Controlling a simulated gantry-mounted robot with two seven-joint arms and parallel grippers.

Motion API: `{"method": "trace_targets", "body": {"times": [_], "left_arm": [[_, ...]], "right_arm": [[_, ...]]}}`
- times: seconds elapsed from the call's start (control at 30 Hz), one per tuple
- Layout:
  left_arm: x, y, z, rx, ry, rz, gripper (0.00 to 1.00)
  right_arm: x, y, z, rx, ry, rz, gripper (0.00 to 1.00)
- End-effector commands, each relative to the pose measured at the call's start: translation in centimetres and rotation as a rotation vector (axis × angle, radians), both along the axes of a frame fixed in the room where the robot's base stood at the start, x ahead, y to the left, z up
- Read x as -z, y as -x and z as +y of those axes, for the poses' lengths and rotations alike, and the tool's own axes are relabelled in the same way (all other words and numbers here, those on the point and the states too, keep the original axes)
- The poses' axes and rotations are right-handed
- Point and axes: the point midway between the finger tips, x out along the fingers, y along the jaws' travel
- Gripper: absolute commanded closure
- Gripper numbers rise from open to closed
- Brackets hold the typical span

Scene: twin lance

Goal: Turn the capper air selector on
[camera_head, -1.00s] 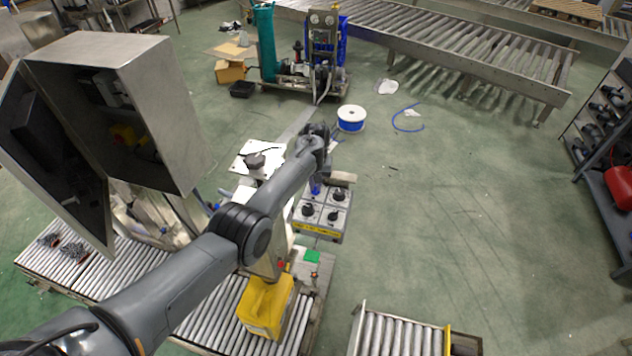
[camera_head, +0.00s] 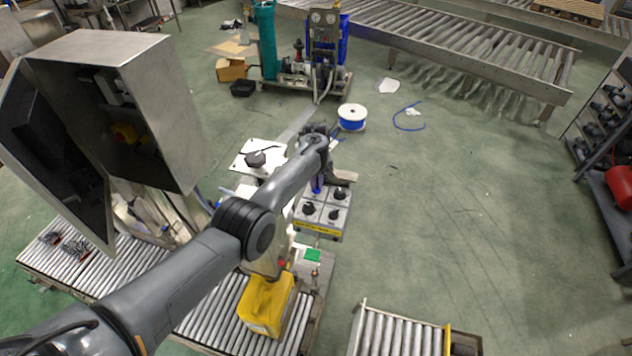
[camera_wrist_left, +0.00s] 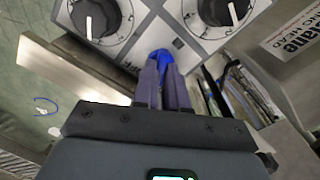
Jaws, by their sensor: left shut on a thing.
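The grey control panel (camera_head: 322,222) has several black dial knobs on its face and a yellow strip along its front edge. A blue selector knob (camera_head: 317,187) sits at its far left part, partly hidden by my arm. In the left wrist view the blue knob (camera_wrist_left: 163,57) is between the fingertips of my left gripper (camera_wrist_left: 164,72), which is shut on it. Two black dials (camera_wrist_left: 96,17) with white pointers show beyond it. Printed lettering beside the knob is partly covered. In the head view my left gripper (camera_head: 322,182) is over the panel. My right gripper is not in view.
An open steel cabinet (camera_head: 120,75) stands left of my arm. A yellow container (camera_head: 266,304) rests on the roller conveyor (camera_head: 215,318) in front. A white plate (camera_head: 248,155) lies behind the arm. The floor right of the panel is clear.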

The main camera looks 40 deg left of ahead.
Motion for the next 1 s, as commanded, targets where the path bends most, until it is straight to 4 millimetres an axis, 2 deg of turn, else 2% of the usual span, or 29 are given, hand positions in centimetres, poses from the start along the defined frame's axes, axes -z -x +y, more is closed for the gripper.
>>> {"method": "trace_targets", "body": {"times": [0.13,0.17,0.3,0.67,0.77,1.0], "left_arm": [[0.1,0.0,0.1,-0.003,-0.002,0.0,1.0],[0.1,0.0,0.1,-0.004,-0.002,0.0,0.85],[0.1,0.0,0.1,-0.002,-0.001,0.0,0.64],[-0.3,0.0,0.1,-0.001,-0.002,-0.001,0.63],[-1.1,0.0,0.1,-0.001,-0.002,-0.001,0.63],[-4.7,-0.1,0.1,-0.001,-0.003,-0.005,0.63]], "right_arm": [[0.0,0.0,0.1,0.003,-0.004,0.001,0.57],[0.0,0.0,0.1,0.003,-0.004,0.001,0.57],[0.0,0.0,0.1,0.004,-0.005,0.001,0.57],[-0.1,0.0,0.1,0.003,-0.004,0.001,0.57],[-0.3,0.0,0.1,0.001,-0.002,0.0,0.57],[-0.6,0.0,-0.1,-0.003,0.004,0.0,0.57]]}}
